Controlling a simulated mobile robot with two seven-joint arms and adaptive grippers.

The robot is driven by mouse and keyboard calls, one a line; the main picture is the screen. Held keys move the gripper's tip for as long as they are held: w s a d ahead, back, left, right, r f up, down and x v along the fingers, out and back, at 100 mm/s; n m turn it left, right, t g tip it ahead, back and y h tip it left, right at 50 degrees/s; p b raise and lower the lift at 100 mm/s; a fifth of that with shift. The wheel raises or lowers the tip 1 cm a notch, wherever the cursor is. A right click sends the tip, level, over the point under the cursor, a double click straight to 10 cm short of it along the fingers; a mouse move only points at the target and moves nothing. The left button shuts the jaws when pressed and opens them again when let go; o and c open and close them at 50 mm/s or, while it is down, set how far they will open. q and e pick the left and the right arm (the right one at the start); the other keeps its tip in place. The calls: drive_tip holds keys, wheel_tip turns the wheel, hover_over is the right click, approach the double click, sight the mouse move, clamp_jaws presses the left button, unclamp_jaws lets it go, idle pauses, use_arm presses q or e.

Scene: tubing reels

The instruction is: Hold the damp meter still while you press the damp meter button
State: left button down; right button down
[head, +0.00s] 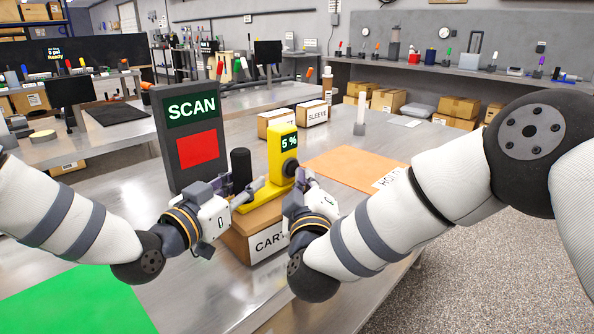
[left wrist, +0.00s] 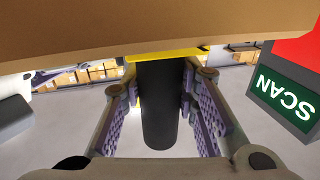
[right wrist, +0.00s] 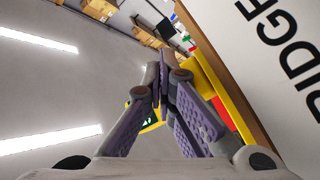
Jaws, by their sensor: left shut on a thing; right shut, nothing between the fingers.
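The damp meter (head: 281,150) is yellow and upright, with a green "5 %" display and a dark round button (head: 290,167) on its face. It stands on a cardboard carton (head: 236,243). Its black post-like grip (head: 241,165) rises from the yellow base. My left gripper (head: 232,187) is shut on this grip, which shows between the fingers in the left wrist view (left wrist: 162,105). My right gripper (head: 304,177) is shut and empty, fingertips close in front of the button. I cannot tell whether they touch it. The button is hidden in the right wrist view, where the fingertips meet (right wrist: 164,72).
A dark stand with a "SCAN" sign and red panel (head: 197,152) stands just left of the meter. A green mat (head: 75,302) lies at front left and an orange mat (head: 350,168) at right. Small boxes (head: 313,112) and a white post (head: 360,118) stand behind.

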drive_tip(key=shift+s+d, duration=0.6)
drive_tip(key=s+d, duration=0.3)
drive_tip(key=shift+s+d, duration=0.25)
idle(0.6)
use_arm(q)
drive_tip(key=c, duration=1.2)
unclamp_jaws()
